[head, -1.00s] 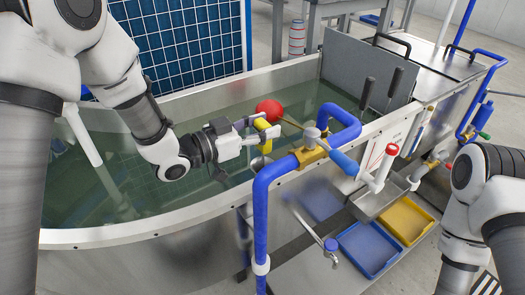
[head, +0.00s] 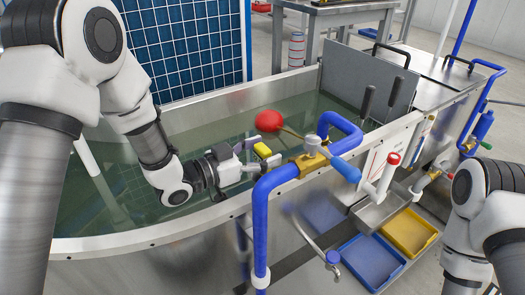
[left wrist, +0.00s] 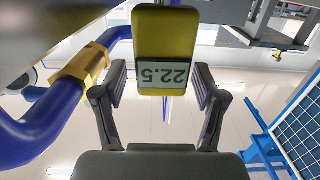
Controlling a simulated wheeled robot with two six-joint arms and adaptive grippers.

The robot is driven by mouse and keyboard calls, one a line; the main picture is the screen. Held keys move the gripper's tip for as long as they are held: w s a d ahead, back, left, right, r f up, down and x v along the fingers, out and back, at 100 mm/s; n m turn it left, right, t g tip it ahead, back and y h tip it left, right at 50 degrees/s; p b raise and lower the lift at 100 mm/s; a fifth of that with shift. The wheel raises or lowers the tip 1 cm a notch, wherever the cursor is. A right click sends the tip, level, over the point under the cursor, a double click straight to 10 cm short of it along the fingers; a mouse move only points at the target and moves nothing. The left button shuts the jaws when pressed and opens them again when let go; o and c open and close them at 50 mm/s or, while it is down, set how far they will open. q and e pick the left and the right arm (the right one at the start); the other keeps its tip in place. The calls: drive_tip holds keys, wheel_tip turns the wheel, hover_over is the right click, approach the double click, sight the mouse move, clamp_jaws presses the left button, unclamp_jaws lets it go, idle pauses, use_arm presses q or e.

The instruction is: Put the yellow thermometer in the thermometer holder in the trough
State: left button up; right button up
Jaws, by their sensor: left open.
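The yellow thermometer (head: 262,151) is at the trough's near rim, beside the blue pipe. In the left wrist view its yellow head (left wrist: 165,35) has a display reading 22.5. My left gripper (head: 250,157) is open, just left of the thermometer. In the left wrist view the fingers of my left gripper (left wrist: 160,82) stand apart on both sides of the thermometer's lower end, with gaps visible. I cannot make out the thermometer holder, nor whether the thermometer sits in it. My right gripper is out of view; only its arm shows at lower right.
The trough (head: 160,238) holds water and a red float ball (head: 268,120) on a rod. A blue pipe (head: 262,225) with a brass fitting (head: 312,160) stands close right of the gripper. Blue (head: 372,262) and yellow (head: 408,232) trays lie lower right.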

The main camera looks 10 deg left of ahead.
use_arm(q)
drive_tip(key=shift+r, duration=0.25)
drive_tip(key=p+v, duration=0.2)
drive_tip(key=v, duration=0.5)
drive_tip(key=shift+s+a, duration=0.2)
